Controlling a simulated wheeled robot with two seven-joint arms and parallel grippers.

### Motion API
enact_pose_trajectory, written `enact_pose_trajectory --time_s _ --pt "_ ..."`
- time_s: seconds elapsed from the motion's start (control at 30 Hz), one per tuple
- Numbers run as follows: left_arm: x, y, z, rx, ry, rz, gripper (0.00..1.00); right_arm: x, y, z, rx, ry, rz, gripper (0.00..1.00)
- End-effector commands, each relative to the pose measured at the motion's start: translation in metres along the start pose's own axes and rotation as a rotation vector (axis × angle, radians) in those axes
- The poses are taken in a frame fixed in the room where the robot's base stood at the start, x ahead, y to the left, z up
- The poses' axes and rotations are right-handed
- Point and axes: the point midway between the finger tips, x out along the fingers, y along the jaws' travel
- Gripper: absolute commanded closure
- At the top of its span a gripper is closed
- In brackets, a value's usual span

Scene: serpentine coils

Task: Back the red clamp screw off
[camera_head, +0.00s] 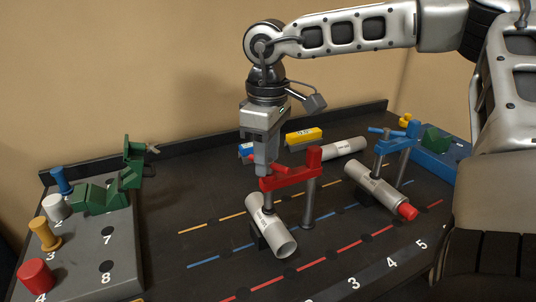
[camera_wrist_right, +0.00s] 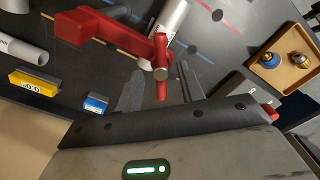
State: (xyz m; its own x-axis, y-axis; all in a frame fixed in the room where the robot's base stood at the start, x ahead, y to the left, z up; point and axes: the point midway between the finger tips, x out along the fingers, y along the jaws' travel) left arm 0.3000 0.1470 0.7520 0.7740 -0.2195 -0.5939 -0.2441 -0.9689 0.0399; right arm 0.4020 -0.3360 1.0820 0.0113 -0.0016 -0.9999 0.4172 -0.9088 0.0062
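The red clamp (camera_head: 290,176) stands on a post over a light grey tube (camera_head: 283,240), which lies slanted in a dark cradle. In the wrist view the red clamp (camera_wrist_right: 110,27) ends in its red screw (camera_wrist_right: 161,52), with a round grey bar end on it. My right gripper (camera_head: 266,172) points down at the screw end of the clamp arm. In the wrist view my right gripper (camera_wrist_right: 160,92) has its fingers apart, one on each side of the screw, with visible gaps. My left gripper is not in view.
A blue clamp (camera_head: 396,143) stands over another tube (camera_head: 372,185) with a red end. A yellow block (camera_head: 303,137) and a pale tube (camera_head: 343,149) lie behind. A grey numbered board (camera_head: 100,240) with pegs is at left. A tan tray (camera_wrist_right: 285,60) holds two fittings.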

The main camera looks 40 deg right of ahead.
Motion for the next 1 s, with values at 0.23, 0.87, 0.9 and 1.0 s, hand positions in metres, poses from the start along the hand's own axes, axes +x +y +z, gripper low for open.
enact_pose_trajectory --time_s 0.23,0.87,0.9,1.0 --pt "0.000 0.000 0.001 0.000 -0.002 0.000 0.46 0.001 -0.001 0.001 0.000 -0.006 -0.004 0.62" --pt "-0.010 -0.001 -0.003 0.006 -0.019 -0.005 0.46 -0.118 0.000 0.000 0.001 -0.004 -0.004 0.62" --pt "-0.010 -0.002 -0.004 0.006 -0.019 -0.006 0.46 -0.126 0.000 0.000 0.001 -0.003 -0.003 0.62" --pt "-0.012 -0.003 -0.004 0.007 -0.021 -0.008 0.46 -0.141 0.000 0.000 0.001 -0.004 -0.003 0.62"
